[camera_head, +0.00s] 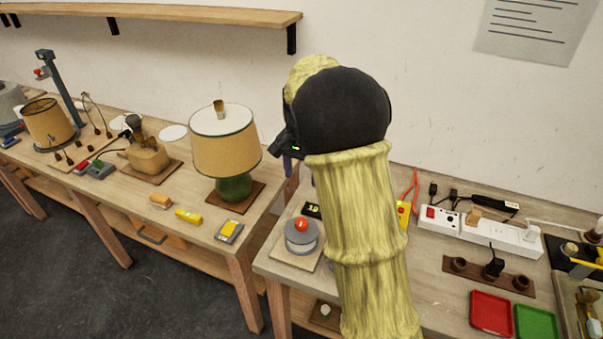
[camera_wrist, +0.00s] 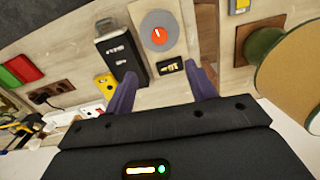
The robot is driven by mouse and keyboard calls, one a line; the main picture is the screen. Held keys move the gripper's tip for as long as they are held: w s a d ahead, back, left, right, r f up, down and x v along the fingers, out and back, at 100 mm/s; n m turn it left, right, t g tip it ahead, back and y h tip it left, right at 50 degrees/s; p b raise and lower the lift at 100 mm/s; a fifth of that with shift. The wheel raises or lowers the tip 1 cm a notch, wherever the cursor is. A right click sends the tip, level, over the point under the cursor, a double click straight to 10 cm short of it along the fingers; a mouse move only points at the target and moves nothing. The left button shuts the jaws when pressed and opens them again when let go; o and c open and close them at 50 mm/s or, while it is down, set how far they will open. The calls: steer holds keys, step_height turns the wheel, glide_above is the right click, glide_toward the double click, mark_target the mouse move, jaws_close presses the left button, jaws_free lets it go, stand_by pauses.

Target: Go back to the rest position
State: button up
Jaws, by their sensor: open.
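My gripper (camera_wrist: 160,70) shows in the wrist view with its two purple fingers spread apart and nothing between them. In the head view only a bit of a purple finger (camera_head: 288,166) shows, just right of the lamp shade; my yellow-sleeved arm hides the rest. Beyond the fingers in the wrist view are a grey round device with a red knob (camera_wrist: 158,34), a black box (camera_wrist: 124,52) and a small dark number display (camera_wrist: 170,66). The fingers appear apart from them all.
The lamp with a green base (camera_head: 235,188) stands close left of my gripper. The red-knobbed device (camera_head: 301,238) sits on the right bench. A white power strip (camera_head: 490,233), red tray (camera_head: 490,312) and green tray (camera_head: 535,321) lie further right. A shelf (camera_head: 150,13) hangs upper left.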

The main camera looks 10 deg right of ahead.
stand_by(0.4)
steer(key=s+f+n+t, duration=0.1)
steer(key=s+n, duration=0.3)
steer(key=s, duration=0.6)
steer(key=s+f+n+t, duration=0.1)
steer(key=s+f+n, duration=0.3)
steer(key=s, duration=0.7)
steer(key=shift+s+d+f+t, duration=0.15)
steer(key=shift+d+f+t, duration=0.05)
steer(key=shift+d+t, duration=0.1)
